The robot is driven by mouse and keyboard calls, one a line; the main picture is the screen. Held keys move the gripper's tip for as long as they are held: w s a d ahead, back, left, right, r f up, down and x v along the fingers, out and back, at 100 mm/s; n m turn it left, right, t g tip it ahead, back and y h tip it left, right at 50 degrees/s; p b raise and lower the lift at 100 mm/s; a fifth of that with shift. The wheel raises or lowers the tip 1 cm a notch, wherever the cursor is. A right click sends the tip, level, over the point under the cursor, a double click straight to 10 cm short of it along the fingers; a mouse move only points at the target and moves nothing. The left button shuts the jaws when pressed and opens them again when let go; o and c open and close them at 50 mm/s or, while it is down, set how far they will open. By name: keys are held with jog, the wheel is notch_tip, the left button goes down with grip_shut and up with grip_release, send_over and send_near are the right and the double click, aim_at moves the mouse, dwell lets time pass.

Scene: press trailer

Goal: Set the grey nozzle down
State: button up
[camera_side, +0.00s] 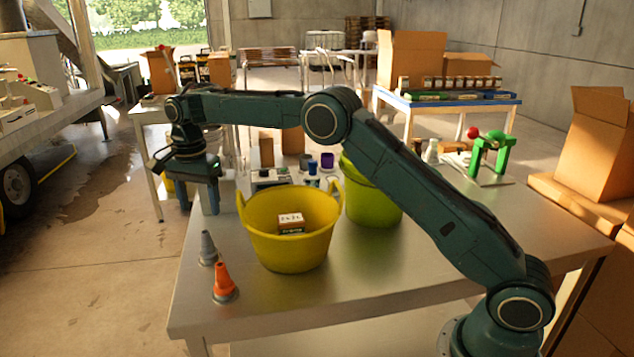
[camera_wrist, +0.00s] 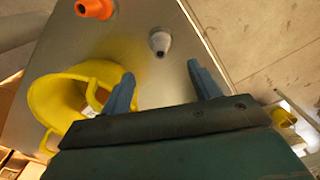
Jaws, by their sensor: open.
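The grey nozzle (camera_side: 208,248) stands upright on the metal table, near its left edge, beside the yellow tub. In the wrist view the grey nozzle (camera_wrist: 160,42) stands on the table, beyond my fingertips and apart from them. My gripper (camera_side: 208,205) is at the table's left edge, behind the nozzle in the side view. In the wrist view my gripper (camera_wrist: 164,82) has its two blue fingers spread wide with nothing between them.
An orange nozzle (camera_side: 224,284) stands close in front of the grey one. The yellow tub (camera_side: 268,250) holds a small box (camera_side: 291,223). A green bucket (camera_side: 370,205) stands behind the tub. The table's front surface (camera_side: 400,275) is clear.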

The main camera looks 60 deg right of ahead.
jog(key=shift+r, duration=0.1)
dwell(0.5)
jog(key=s+d+r+n+t, duration=0.15)
jog(key=s+r+n, duration=0.25)
jog(key=s+r, duration=0.5)
jog(key=s+d+r+n+t, duration=0.1)
jog(key=s+d+r+n, duration=0.2)
jog(key=s+r, duration=0.6)
jog(key=s+f+n+t, duration=0.1)
jog(key=s+f+n, duration=0.2)
jog(key=s, duration=0.9)
jog(key=s+d+f+n+t, duration=0.1)
jog(key=s+f+n, duration=0.3)
jog(key=s, duration=0.9)
jog(key=shift+s+d+f+t, duration=0.15)
jog(key=shift+d+f+t, duration=0.1)
jog(key=shift+f+t, duration=0.45)
